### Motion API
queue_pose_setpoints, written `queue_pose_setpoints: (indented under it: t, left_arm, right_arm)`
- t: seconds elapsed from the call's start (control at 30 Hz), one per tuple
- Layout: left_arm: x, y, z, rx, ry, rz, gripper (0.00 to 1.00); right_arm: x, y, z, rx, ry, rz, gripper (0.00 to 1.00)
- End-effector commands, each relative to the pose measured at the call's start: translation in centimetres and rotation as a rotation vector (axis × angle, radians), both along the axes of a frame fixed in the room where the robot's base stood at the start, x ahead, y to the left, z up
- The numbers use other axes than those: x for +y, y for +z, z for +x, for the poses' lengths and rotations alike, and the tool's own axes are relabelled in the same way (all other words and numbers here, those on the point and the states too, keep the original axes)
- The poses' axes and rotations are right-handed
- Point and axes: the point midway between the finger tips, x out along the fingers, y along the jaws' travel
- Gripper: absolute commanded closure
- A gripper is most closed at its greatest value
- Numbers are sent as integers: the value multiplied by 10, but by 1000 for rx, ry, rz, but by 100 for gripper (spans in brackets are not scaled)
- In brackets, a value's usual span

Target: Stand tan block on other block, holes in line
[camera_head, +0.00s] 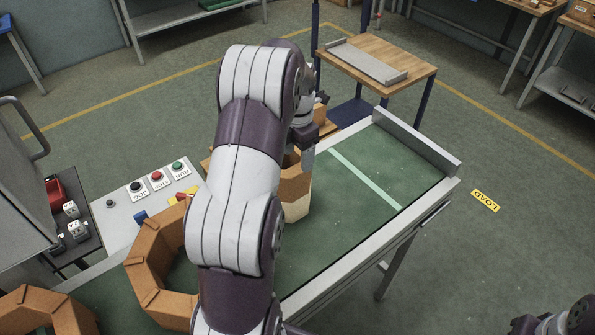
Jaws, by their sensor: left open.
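My left arm reaches over the green-topped conveyor (350,215) and hides much of it. My left gripper (306,150) is open, its fingers partly hidden by the arm. Just below it stands a block (296,186), orange-brown above and paler tan (297,211) below. I cannot tell whether this is one block or two stacked, and its holes are not visible. The gripper is close to its top; contact is unclear. Dark parts of my right arm (560,319) show in the lower right corner, away from the blocks; its jaws cannot be made out.
An angular brown ring-like piece (148,258) lies left of my arm, another (38,308) in the lower left corner. A button panel (155,190) stands beside the conveyor. A wooden-topped cart (405,58) is behind. The conveyor's right part is clear inside its raised metal rim (420,140).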

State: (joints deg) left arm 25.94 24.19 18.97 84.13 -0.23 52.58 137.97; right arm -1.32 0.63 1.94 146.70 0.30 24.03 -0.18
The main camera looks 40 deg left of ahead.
Motion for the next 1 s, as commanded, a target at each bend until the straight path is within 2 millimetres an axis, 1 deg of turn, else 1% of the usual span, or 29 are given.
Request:
queue_pose_setpoints:
  t: [0.03,0.07,0.1,0.13,0.27,0.33,0.37,0.47,0.5,0.57,0.6,0.67,0.7,0.8,0.83,0.9,1.0]
  left_arm:
    - [0,14,1,-2,0,1,33]
    - [0,20,0,-1,0,1,33]
    - [0,36,0,1,0,-1,33]
    - [0,42,0,2,0,0,33]
    - [-3,50,-1,1,-21,-1,33]
    - [-16,51,-3,-3,-153,1,33]
    - [-25,50,-6,-5,-256,3,33]
    - [-73,50,-25,-22,-793,19,33]
    - [-94,49,-36,-29,-1055,31,33]
    - [-123,47,-57,-37,-1452,52,33]
    - [-140,45,-72,-40,-1704,68,33]
    - [-161,42,-95,-42,-2049,95,33]
    - [-172,40,-109,-41,-2251,112,33]
    - [-189,35,-137,-34,-2630,150,33]
    - [-192,34,-143,-32,-2706,157,33]
    - [-196,32,-152,-26,-2826,170,33]
    - [-198,31,-156,-24,-2882,175,33]
  right_arm:
    - [0,3,0,-1,0,0,57]
    - [0,3,0,-1,0,0,57]
    - [0,18,0,0,0,0,57]
    - [0,23,0,-1,0,0,57]
    - [0,31,0,-2,0,0,57]
    - [0,31,0,-2,0,0,57]
    - [0,30,0,-1,0,0,57]
    - [0,29,0,-1,0,0,57]
    - [0,29,0,-1,0,0,57]
    - [0,29,0,-1,0,0,57]
    - [0,29,0,-1,0,0,57]
    - [0,29,0,-1,0,0,57]
    - [0,29,0,-1,0,0,57]
    - [0,29,0,-1,0,0,57]
    - [0,29,0,-1,0,0,57]
    - [0,29,0,-1,0,0,57]
    - [0,29,0,-1,0,0,57]
